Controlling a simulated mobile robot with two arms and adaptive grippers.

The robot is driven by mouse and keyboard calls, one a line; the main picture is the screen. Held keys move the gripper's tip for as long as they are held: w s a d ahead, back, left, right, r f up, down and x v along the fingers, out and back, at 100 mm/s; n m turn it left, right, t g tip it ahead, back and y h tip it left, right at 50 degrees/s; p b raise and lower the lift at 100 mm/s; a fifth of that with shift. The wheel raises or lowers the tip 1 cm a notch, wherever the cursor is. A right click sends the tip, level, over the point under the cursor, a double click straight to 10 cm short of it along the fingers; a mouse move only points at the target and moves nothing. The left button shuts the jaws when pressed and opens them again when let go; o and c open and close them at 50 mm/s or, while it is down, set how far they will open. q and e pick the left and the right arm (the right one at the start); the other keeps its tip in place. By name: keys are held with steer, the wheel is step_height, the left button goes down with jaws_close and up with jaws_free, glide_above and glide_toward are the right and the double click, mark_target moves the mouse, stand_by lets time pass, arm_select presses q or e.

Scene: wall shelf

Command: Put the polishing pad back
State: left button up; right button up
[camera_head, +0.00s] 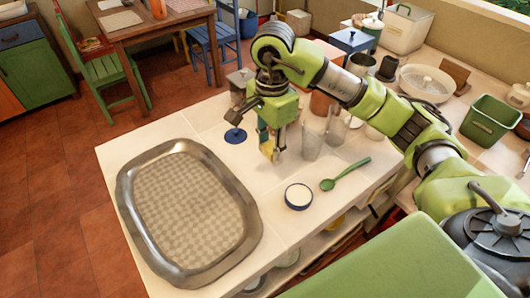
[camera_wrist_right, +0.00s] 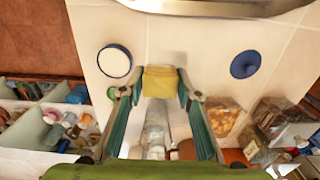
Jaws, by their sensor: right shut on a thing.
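My right gripper (camera_head: 270,145) points down over the white counter (camera_head: 225,119), near its far edge. It is shut on a small yellow block, which I take to be the polishing pad (camera_head: 268,151). In the right wrist view the yellow pad (camera_wrist_right: 160,81) sits between the two fingertips of the right gripper (camera_wrist_right: 158,92). I cannot tell whether the pad touches the counter. My left gripper is not in view.
A large metal tray (camera_head: 126,190) lies at the counter's left. Clear glasses (camera_head: 312,143) stand right beside the gripper. A blue disc (camera_head: 235,135), a white round dish with a dark rim (camera_head: 298,196) and a green spoon (camera_head: 345,174) lie around it. Shelves show below the counter.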

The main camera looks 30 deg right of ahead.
steer(key=p, duration=0.2)
glide_above(265, 162)
step_height(265, 162, down, 6)
steer(key=shift+s+f, duration=0.1)
steer(key=shift+s, duration=0.05)
steer(key=shift+f+p, duration=0.3)
steer(key=shift+f, duration=0.05)
step_height(265, 162, down, 2)
steer(key=shift+f+p, duration=0.1)
steer(key=shift+p, duration=0.55)
steer(key=shift+f, duration=0.2)
steer(key=shift+f, duration=0.1)
steer(key=shift+f, duration=0.15)
steer(key=o, duration=1.1)
steer(key=shift+o, duration=0.2)
